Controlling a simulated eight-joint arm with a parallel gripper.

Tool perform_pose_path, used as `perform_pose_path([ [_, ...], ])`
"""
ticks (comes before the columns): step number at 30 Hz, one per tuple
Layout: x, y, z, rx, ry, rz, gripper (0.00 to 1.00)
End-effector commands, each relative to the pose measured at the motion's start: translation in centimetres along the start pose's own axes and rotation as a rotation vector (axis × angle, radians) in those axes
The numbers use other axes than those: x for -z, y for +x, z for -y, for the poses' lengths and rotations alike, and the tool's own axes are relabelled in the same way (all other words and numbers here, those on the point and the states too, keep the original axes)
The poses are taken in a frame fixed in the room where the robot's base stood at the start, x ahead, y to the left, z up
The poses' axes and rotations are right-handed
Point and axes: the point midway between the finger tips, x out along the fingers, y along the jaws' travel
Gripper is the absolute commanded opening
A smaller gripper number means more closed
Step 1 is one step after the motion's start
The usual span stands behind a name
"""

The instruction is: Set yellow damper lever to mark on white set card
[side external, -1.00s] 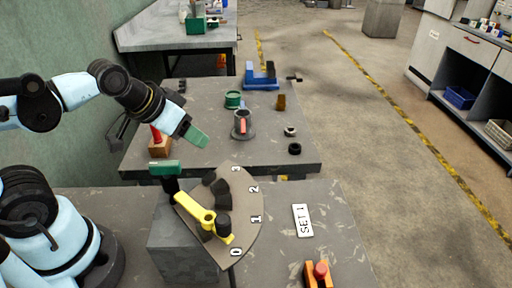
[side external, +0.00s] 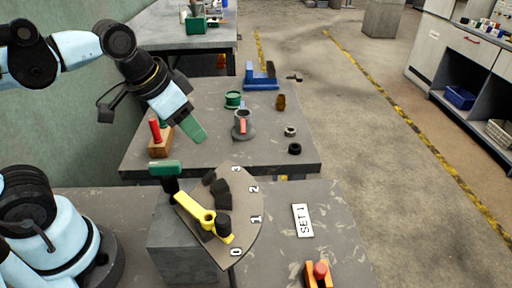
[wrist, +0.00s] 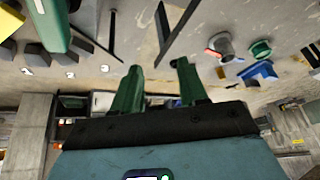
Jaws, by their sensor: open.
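The yellow damper lever (side external: 194,207) lies across a fan-shaped dial plate (side external: 244,199) marked 0 to 3. The white set card (side external: 302,220) reads "SET 1" and lies right of the dial. My gripper (side external: 197,132) is above and behind the dial, clear of the lever, tilted down. In the wrist view my gripper (wrist: 157,75) shows two green fingers apart with nothing between them. Part of the yellow lever (wrist: 10,20) shows at that view's upper left corner.
Black blocks (side external: 221,191) sit on the dial, and a green-topped black post (side external: 165,168) stands at its left edge. An orange holder (side external: 318,274) is in front of the card. The bench behind has a grey cup fixture (side external: 243,128) and a red-handled wooden block (side external: 159,146).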

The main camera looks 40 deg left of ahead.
Motion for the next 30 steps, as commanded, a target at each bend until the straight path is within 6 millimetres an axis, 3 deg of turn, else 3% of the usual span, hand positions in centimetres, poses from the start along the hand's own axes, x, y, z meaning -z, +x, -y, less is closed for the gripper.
perform_pose_path([
  [3, 0.4, -4.4, -2.3, -0.059, 0.193, 0.144, 0.43],
  [9, -0.6, -11.1, -4.5, -0.144, 0.454, 0.337, 0.43],
  [14, -1.3, -13.9, -5.0, -0.179, 0.552, 0.410, 0.43],
  [20, -1.9, -13.2, -5.1, -0.184, 0.565, 0.422, 0.43],
  [30, -4.4, -8.0, -5.4, -0.183, 0.562, 0.420, 0.43],
])
